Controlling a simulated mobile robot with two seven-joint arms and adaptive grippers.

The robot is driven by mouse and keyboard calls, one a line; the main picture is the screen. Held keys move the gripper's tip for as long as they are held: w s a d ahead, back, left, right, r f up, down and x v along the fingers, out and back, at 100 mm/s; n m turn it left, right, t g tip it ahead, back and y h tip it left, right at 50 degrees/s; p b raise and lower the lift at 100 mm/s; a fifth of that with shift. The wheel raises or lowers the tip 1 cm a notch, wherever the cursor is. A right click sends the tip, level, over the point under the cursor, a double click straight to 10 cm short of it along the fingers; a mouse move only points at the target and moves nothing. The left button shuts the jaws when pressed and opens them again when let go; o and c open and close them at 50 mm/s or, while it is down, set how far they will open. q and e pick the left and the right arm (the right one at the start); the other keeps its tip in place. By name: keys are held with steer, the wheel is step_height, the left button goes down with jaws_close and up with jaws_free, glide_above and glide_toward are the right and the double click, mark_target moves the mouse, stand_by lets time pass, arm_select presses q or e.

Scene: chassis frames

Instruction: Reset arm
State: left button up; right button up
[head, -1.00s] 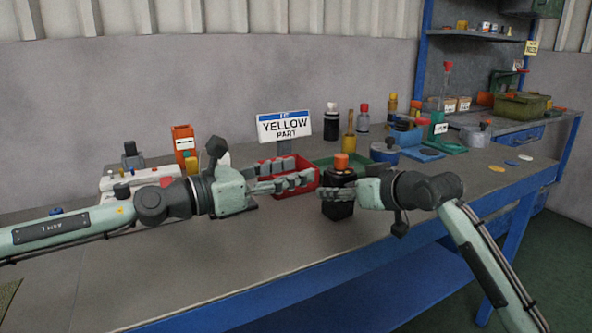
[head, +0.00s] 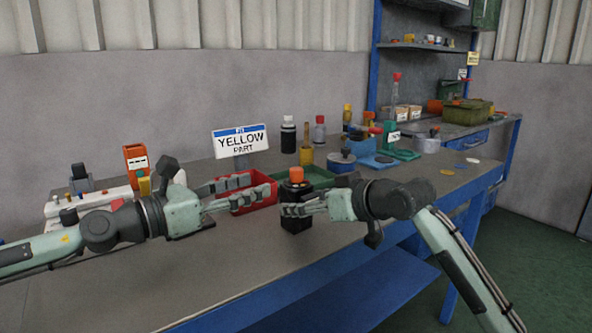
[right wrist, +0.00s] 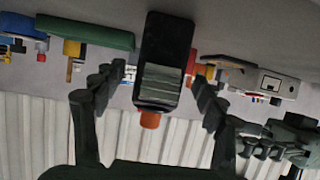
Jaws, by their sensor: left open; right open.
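My left gripper (head: 229,193) is open over the workbench in the head view, its fingers in front of the red bin (head: 262,192). My right gripper (head: 288,209) is open beside a black bottle with an orange cap (head: 296,175). In the right wrist view, which is upside down, the black bottle (right wrist: 165,50) stands between the spread fingers of the right gripper (right wrist: 150,95). I cannot tell whether the fingers touch it. My left gripper also shows at the right edge there.
A "YELLOW PART" sign (head: 240,141) stands behind the red bin. An orange holder (head: 137,163) is at the left. The front of the workbench (head: 200,280) is clear.

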mark_target(291, 173)
steer(key=v, duration=0.8)
steer(key=shift+s, duration=0.2)
steer(key=shift+w, duration=0.1)
steer(key=x, duration=1.1)
steer(key=shift+w+a, duration=0.1)
steer(key=shift+w, duration=0.05)
arm_select(q)
steer(key=x, duration=0.4)
steer(key=shift+w+d, duration=0.15)
steer(key=shift+d, duration=0.15)
arm_select(e)
steer(key=shift+w+f, duration=0.1)
steer(key=shift+w, duration=0.1)
arm_select(q)
steer(key=shift+w+d, duration=0.4)
steer(key=shift+w, duration=0.05)
arm_select(e)
steer(key=shift+a, duration=0.1)
